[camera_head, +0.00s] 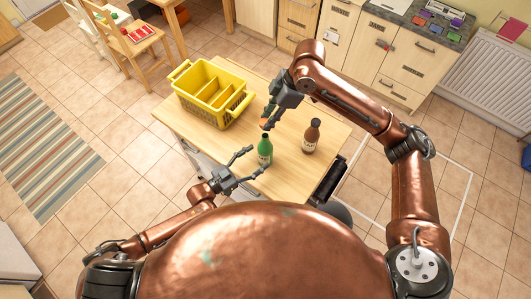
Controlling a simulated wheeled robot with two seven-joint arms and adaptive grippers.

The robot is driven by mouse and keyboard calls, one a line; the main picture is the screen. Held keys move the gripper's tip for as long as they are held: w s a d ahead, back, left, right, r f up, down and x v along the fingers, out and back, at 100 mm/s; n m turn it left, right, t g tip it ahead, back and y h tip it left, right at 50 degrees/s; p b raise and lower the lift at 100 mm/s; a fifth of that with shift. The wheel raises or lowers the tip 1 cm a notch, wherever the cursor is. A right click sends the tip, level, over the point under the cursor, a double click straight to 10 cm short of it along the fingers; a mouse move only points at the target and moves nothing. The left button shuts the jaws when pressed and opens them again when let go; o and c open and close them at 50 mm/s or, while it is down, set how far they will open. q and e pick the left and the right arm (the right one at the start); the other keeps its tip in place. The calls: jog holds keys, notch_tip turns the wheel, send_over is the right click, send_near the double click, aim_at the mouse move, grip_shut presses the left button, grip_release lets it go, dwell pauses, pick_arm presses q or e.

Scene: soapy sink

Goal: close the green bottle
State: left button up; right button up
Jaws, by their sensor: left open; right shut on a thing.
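The green bottle (265,152) stands upright on the wooden table, with a pale label on its side. My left gripper (256,160) is open, low and to the left of the bottle, its two fingers spread toward the bottle's lower part. I cannot tell whether they touch it. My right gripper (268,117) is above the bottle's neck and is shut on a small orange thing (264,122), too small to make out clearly. It is apart from the bottle's top in the picture.
A brown bottle (311,136) with a pale label stands to the right of the green bottle. A yellow divided basket (190,98) sits at the table's back left. Bare wood (190,130) shows in front of the basket.

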aim_at(266, 151)
pick_arm(q)
jog(key=shift+x, duration=2.65)
pick_arm(e)
jog(key=shift+w, duration=0.1)
pick_arm(q)
grip_shut()
pick_arm(e)
jog(key=shift+f, duration=2.45)
